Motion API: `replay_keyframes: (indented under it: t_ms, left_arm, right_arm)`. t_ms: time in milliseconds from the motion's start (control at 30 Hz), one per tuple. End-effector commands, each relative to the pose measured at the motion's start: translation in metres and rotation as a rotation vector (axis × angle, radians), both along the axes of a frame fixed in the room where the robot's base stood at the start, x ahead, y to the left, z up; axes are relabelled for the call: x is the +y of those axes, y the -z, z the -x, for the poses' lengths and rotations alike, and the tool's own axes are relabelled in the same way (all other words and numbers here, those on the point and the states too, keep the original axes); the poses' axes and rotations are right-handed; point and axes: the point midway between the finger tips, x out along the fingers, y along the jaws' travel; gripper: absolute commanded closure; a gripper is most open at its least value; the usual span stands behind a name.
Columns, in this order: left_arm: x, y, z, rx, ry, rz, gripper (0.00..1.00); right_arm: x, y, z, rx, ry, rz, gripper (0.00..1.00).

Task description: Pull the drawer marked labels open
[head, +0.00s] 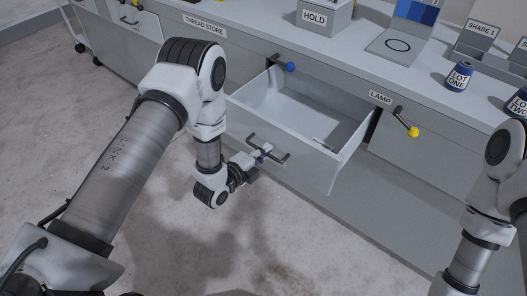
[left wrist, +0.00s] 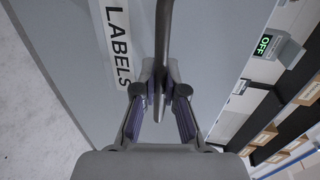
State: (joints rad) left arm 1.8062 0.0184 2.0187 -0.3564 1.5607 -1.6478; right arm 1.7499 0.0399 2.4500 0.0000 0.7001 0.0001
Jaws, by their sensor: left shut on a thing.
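The grey drawer (head: 310,174) stands pulled out from the counter in the head view, its inside showing. A small thin item (head: 323,144) lies on its floor near the front. The drawer's front bears a dark bar handle (head: 283,160). My left gripper (head: 264,152) is shut on this handle. In the left wrist view the fingers (left wrist: 160,92) close around the bar (left wrist: 163,38), beside a white plate reading LABELS (left wrist: 119,45) on the drawer's front. My right arm shows at the right edge of the head view; its gripper is out of view.
The counter carries a HOLD box (head: 314,17) and blue spools (head: 459,77). Bare floor (head: 260,235) lies in front.

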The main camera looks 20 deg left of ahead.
Motion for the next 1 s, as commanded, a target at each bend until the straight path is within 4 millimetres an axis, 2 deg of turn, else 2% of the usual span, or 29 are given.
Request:
replay_keyframes:
  t_ms: [233,267,300,667,767,1000]
  left_arm:
    - [-0.002,0.001,0.001,0.003,0.005,0.0,1.0]
    - [-0.002,0.001,0.001,0.003,0.005,0.0,0.8]
    - [-0.002,0.001,0.001,0.003,0.005,0.0,0.66]
    - [0.001,0.0,0.004,0.002,0.001,0.0,0.65]
    - [0.006,-0.002,0.016,0.004,0.001,0.0,0.65]
    - [0.026,-0.014,0.071,0.008,-0.002,0.002,0.65]
  right_arm:
    - [0.0,0.0,0.0,0.0,0.0,0.0,0.6]
    - [0.0,0.0,0.0,0.0,0.0,0.0,0.6]
    - [0.0,0.0,0.0,0.0,0.0,0.0,0.6]
    - [0.0,0.0,0.0,0.0,0.0,0.0,0.6]
    - [0.0,0.0,0.0,0.0,0.0,0.0,0.6]
    - [0.0,0.0,0.0,0.0,0.0,0.0,0.6]
